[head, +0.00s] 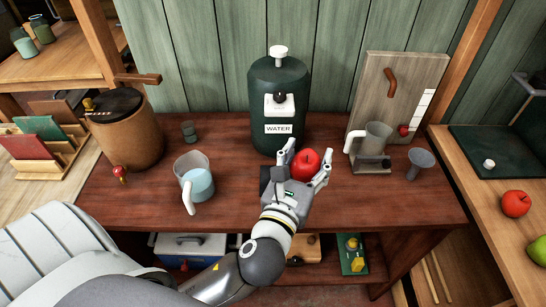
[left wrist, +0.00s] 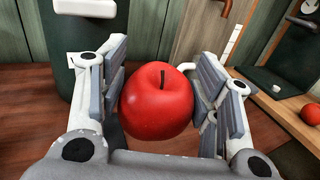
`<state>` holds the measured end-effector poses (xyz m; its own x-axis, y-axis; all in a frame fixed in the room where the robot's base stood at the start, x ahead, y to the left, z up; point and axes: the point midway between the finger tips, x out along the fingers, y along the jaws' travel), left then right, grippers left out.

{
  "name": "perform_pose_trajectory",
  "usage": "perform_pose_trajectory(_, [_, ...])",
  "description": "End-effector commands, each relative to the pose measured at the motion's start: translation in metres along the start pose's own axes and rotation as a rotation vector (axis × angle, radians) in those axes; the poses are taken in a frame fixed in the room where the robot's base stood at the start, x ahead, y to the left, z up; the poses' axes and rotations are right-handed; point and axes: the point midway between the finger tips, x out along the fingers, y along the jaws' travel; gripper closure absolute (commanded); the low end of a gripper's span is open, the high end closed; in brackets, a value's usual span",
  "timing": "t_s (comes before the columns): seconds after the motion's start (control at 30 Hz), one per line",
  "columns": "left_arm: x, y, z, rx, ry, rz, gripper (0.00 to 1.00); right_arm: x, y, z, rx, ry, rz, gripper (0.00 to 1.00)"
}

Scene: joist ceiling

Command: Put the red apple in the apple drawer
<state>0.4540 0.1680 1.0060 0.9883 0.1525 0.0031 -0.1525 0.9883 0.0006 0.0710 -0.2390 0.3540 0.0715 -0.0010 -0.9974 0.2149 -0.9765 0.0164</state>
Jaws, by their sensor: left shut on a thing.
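My left gripper (head: 305,160) is shut on a red apple (head: 305,166) and holds it over the middle of the dark red table, in front of the green water tank. In the left wrist view, the apple (left wrist: 157,101) sits between the two finger pads, stem up. A second red apple (head: 516,204) lies on the wooden counter at the right; it also shows at the right edge of the left wrist view (left wrist: 311,113). I cannot make out an apple drawer in either view. My right gripper is not in view.
The table (head: 335,213) holds a clear jug (head: 197,182), a brown barrel (head: 127,130), the water tank (head: 279,85) and a grinder-like device (head: 372,145) with a funnel (head: 420,160). A green fruit (head: 538,250) lies on the right counter. A blue cooler (head: 190,247) stands below the table.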

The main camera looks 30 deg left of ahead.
Motion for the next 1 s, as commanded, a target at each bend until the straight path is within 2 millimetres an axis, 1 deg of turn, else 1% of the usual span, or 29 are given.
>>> perform_pose_trajectory(0.07, [0.009,-0.001,-0.002,0.002,-0.002,0.001,0.69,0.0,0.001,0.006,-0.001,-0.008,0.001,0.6])
perform_pose_trajectory(0.17, [0.029,0.003,-0.01,0.004,-0.002,0.003,0.69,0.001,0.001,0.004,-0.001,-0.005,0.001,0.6])
perform_pose_trajectory(0.43, [0.095,0.013,-0.041,0.001,-0.001,0.004,0.69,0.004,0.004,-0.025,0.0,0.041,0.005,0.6])
perform_pose_trajectory(0.5, [0.105,0.013,-0.059,0.001,0.001,0.003,0.69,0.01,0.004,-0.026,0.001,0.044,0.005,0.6])
perform_pose_trajectory(0.6, [0.118,0.015,-0.075,-0.001,0.0,0.002,0.69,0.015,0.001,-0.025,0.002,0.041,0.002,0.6])
perform_pose_trajectory(0.7, [0.127,0.017,-0.084,0.0,-0.001,0.002,0.69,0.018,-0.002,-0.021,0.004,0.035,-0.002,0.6])
perform_pose_trajectory(0.87, [0.133,0.017,-0.091,-0.001,-0.002,0.001,0.69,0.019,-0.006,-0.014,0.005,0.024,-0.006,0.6])
perform_pose_trajectory(0.97, [0.139,0.018,-0.1,-0.001,0.0,0.001,0.69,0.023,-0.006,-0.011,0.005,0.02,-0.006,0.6])
perform_pose_trajectory(1.0, [0.139,0.018,-0.107,-0.001,0.001,0.001,0.69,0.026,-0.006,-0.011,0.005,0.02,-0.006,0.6])
